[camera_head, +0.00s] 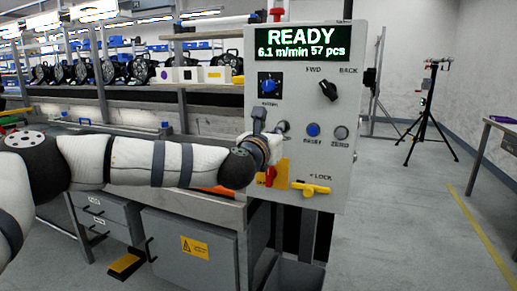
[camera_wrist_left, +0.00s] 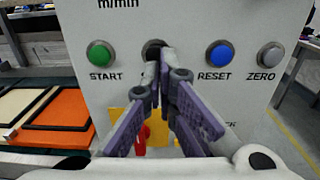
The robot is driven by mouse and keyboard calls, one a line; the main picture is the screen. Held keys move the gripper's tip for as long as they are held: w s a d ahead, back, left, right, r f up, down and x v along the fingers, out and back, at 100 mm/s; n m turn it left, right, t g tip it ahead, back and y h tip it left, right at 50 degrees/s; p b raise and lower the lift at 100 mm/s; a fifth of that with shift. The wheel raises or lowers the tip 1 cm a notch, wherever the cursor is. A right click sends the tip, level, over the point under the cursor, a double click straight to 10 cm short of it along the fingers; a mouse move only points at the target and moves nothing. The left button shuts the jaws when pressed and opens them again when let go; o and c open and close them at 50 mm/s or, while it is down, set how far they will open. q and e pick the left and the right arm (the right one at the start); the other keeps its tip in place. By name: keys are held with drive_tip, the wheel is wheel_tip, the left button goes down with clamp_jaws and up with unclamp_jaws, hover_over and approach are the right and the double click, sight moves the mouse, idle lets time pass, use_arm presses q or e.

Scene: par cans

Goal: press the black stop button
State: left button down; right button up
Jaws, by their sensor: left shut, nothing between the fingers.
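The black stop button (camera_wrist_left: 153,48) is on the grey control panel (camera_wrist_left: 250,15), between START and RESET. It is partly covered by my fingertips in the left wrist view and hidden behind my gripper in the head view. My left gripper (camera_head: 282,128) is shut and empty, with its fingertips (camera_wrist_left: 165,58) at the button's lower right edge. I cannot tell whether they touch it. The display (camera_head: 303,44) reads READY, 6.1 m/min, 57 pcs. My right gripper is not in view.
The green START button (camera_wrist_left: 101,54) is left of the stop button. The blue RESET button (camera_wrist_left: 220,54) and grey ZERO button (camera_wrist_left: 270,55) are right of it. A red handle (camera_head: 271,175) and a yellow lock lever (camera_head: 310,189) are below. A tripod (camera_head: 427,115) stands behind, on the right.

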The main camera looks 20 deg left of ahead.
use_arm(q)
drive_tip(key=s, duration=0.9)
drive_tip(key=shift+s+a+r, duration=0.15)
drive_tip(key=shift+s, duration=0.2)
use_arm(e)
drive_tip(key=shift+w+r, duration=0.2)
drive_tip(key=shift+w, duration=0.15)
